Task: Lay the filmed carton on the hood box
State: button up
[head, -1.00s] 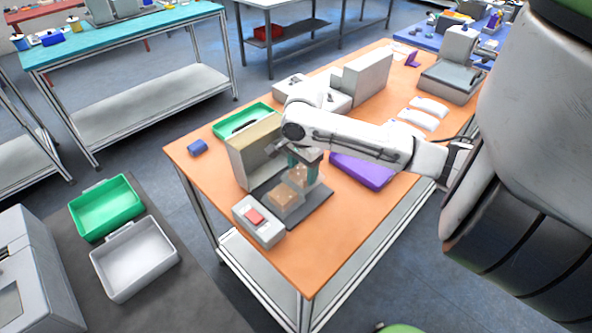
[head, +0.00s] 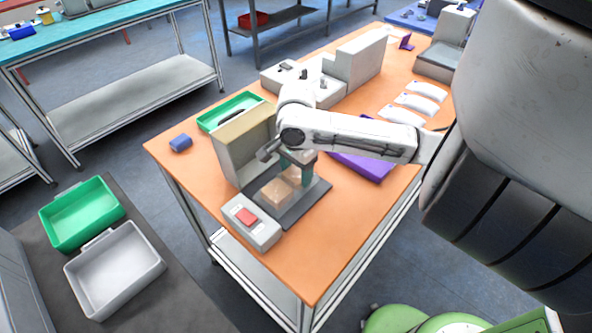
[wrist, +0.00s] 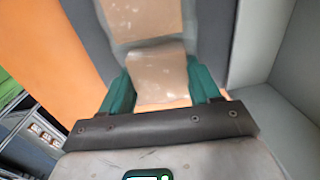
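My gripper (head: 298,168) is over the dark mat (head: 308,203), with its green fingers pointing down. In the wrist view, the fingers (wrist: 161,90) stand against both sides of a brown carton (wrist: 161,72) in clear film. This carton (head: 293,176) is partly hidden by the fingers in the head view. A second brown carton (head: 275,193) with a see-through cover is beside it on the mat; it shows beyond the fingers in the wrist view (wrist: 143,17). I cannot tell whether the held carton touches the mat, nor surely which thing is the hood box.
A tall grey unit (head: 228,160) stands close behind the mat. A purple tray (head: 365,167), white pouches (head: 405,114) and a green tray (head: 205,124) lie around. The orange table's near right part is clear.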

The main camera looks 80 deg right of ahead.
aim_at(297, 173)
jog(key=o, duration=0.4)
jog(key=shift+r, duration=0.1)
notch_tip(297, 173, up, 12)
jog(key=shift+r, duration=0.1)
dwell(0.4)
